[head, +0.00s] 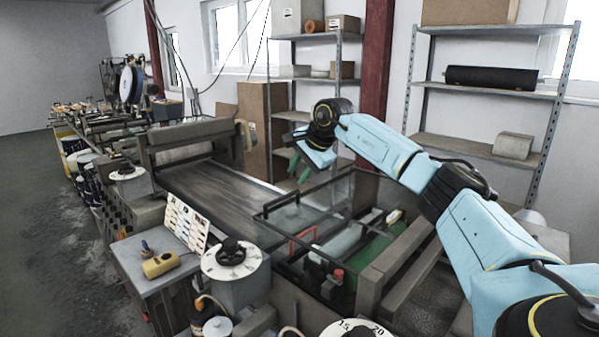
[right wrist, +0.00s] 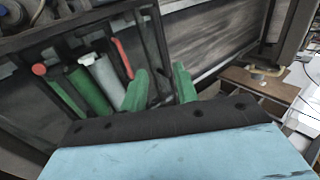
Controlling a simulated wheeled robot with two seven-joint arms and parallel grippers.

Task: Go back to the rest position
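My right arm comes in from the right in the head view, and its gripper (head: 297,168) points down above the glass-walled box (head: 340,222). In the right wrist view the two green fingers of the right gripper (right wrist: 161,84) are spread apart with nothing between them. Beneath and beyond them is the inside of the box, with green and white cylinders (right wrist: 104,75) and a red handle (right wrist: 122,58). My left gripper is not in view.
The conveyor belt (head: 215,190) runs behind the box. A dial unit (head: 232,262) and a yellow handheld control (head: 160,264) stand at the front left. Metal shelves (head: 480,148) and a red post (head: 374,75) stand behind my right arm. Open floor (head: 35,220) lies far left.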

